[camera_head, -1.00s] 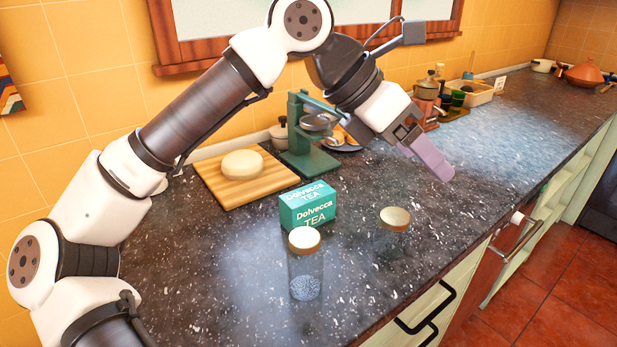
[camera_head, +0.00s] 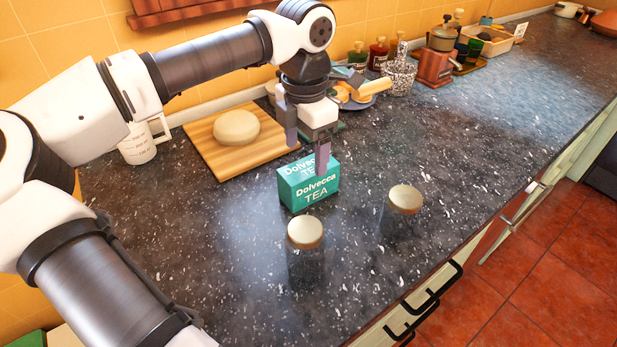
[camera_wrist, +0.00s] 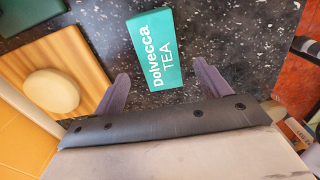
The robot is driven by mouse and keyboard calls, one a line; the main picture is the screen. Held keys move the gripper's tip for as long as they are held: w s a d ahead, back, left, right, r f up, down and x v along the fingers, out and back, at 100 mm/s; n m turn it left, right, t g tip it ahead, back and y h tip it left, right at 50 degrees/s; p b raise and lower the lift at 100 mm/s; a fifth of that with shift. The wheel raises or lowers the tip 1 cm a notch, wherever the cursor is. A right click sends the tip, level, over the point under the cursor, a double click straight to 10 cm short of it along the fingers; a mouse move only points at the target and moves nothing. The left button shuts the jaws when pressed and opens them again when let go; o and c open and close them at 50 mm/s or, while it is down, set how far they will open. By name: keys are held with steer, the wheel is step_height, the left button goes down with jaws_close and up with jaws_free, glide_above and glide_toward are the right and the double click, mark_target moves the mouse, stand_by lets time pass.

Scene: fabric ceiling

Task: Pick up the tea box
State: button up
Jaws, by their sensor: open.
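The tea box (camera_head: 309,189) is a teal box with white "Dolvecca TEA" lettering. It stands on the dark speckled counter behind two lidded glass jars. My gripper (camera_head: 307,158) is above the box with its fingers pointing down and apart. One finger hides part of the box's top in the head view. In the wrist view the tea box (camera_wrist: 155,50) lies beyond the gap between the fingertips of my gripper (camera_wrist: 162,85). The gripper is open and empty.
Two glass jars with tan lids, a left one (camera_head: 304,233) and a right one (camera_head: 404,200), stand in front of the box. A wooden board (camera_head: 204,135) with a round pale cheese-like item (camera_head: 237,127) is behind left. A plate of food (camera_head: 358,97) is behind.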

mark_target(308, 166)
steer(key=shift+w+d+f+p, duration=0.15)
steer(key=shift+f+p, duration=0.3)
steer(key=shift+f, duration=0.95)
steer(key=shift+d+f+p, duration=0.1)
steer(key=shift+f+p, duration=0.3)
steer(key=shift+f, duration=0.95)
steer(key=shift+c, duration=0.3)
steer(key=c, duration=1)
